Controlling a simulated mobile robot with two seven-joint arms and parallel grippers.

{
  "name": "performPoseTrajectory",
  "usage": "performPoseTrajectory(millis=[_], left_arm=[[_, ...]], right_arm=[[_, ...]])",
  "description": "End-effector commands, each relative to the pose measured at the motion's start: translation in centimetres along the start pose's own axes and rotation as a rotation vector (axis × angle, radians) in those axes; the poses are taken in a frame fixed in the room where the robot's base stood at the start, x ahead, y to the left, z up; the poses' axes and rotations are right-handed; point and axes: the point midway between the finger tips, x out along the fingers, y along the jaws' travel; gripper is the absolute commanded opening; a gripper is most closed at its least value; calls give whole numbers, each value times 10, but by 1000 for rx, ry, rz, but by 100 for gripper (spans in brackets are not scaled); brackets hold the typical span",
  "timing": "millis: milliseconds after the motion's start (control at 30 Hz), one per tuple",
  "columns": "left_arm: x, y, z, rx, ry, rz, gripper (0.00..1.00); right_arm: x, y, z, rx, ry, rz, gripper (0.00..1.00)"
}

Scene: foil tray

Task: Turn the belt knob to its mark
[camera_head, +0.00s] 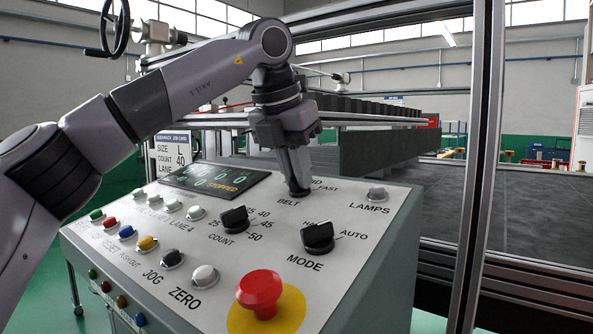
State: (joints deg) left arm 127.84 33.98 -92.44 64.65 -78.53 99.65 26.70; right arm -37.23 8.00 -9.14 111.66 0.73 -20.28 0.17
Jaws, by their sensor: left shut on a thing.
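My left gripper (297,188) reaches down from the upper left onto the control panel (350,240). It is shut at the spot labelled BELT, and its fingers cover nearly all of the belt knob there. Of the belt dial's markings, FAST shows to the right of the fingers; the rest is partly hidden behind the gripper. I cannot tell where the knob points. My right gripper is not in view.
Nearby on the panel are the COUNT knob (235,219), the MODE knob (318,238), the LAMPS button (377,194), a red mushroom button (260,292) and several small coloured buttons. A display (215,180) reads STOPPED. A metal frame post (482,170) stands at the right.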

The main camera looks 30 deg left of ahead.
Motion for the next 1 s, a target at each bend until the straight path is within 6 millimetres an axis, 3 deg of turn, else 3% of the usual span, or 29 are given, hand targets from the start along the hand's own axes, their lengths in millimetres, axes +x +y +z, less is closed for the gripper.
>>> performPoseTrajectory(millis=[1000], left_arm=[[-1,1,0,-748,-2,73,0]], right_arm=[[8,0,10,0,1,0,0]])
